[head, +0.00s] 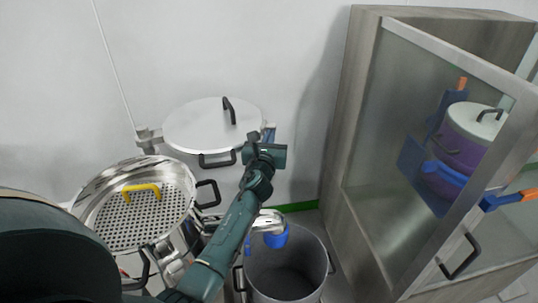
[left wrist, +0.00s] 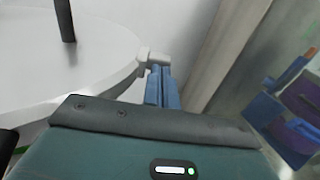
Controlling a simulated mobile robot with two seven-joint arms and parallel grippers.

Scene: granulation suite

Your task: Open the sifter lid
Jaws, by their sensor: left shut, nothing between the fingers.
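A round pale lid (head: 195,125) with an upright black handle lies flat beside the wall, behind and to the right of a steel sifter drum (head: 183,228). The drum's perforated plate (head: 120,222), with a yellow handle, is uncovered. The lid also fills the upper left of the left wrist view (left wrist: 60,75). My left gripper (head: 266,151) is shut and empty at the lid's right front edge, near a blue post (head: 269,133). I cannot tell whether it touches the lid. What is under the lid is mostly hidden. My right gripper is not in view.
A grey bin (head: 285,268) stands on the floor below my left arm, with a blue piece (head: 276,237) above its rim. A cabinet (head: 358,130) with a glass door stands on the right, holding a purple pot (head: 460,150) and blue items. The wall is close behind the lid.

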